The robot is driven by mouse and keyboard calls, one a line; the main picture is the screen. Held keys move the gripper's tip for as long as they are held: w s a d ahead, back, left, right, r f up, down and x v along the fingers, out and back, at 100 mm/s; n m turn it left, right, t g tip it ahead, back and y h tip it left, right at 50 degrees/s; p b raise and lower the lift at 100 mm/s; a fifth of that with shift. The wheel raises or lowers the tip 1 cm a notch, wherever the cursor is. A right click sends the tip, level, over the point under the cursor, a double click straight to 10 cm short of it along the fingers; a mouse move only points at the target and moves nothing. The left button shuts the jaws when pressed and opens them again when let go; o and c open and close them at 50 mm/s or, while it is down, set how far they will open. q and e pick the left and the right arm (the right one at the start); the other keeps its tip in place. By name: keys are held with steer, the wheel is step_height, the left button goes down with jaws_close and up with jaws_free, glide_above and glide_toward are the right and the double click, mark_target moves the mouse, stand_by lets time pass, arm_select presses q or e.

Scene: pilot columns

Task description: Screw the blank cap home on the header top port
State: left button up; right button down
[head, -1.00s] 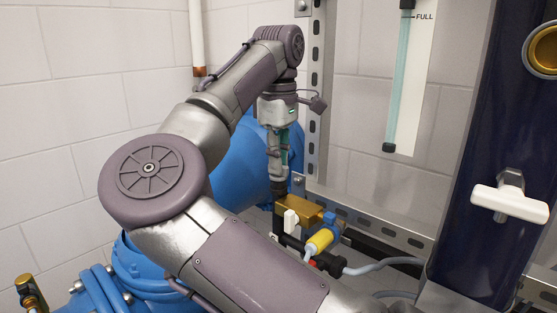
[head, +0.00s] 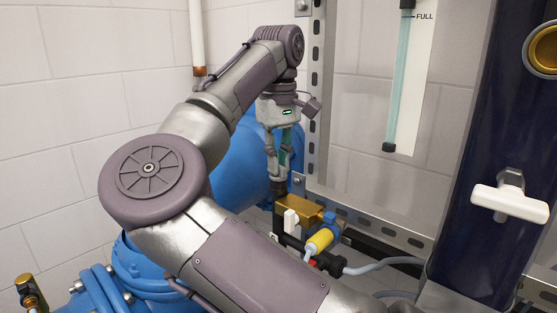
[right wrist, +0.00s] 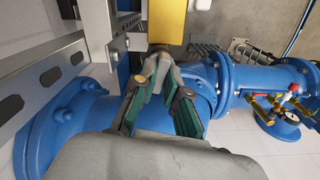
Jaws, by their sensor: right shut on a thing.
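My right gripper (head: 279,180) points straight down over the left end of the brass header (head: 300,207). Its fingers are shut on a small black piece, the blank cap (head: 279,188), at the header's top. The cap is mostly hidden by the fingertips, and I cannot tell how deep it sits on the port. In the right wrist view, the fingertips (right wrist: 160,54) close together beside the brass header (right wrist: 167,20); the cap itself is hardly visible there. My left gripper is not in view.
A white tag or lever (head: 291,219), a yellow-and-blue fitting (head: 320,241) and a grey cable (head: 385,264) sit just below the header. A slotted metal upright (head: 315,90) stands close to the right of the gripper. Large blue pipework (head: 235,175) lies behind my arm.

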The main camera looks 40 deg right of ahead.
steer(key=m, duration=0.4)
steer(key=shift+m, duration=0.3)
steer(key=m, duration=0.4)
steer(key=shift+f, duration=0.1)
steer(key=c, duration=1.1)
jaws_free()
steer(key=shift+c, duration=0.2)
steer(key=shift+r, duration=1.45)
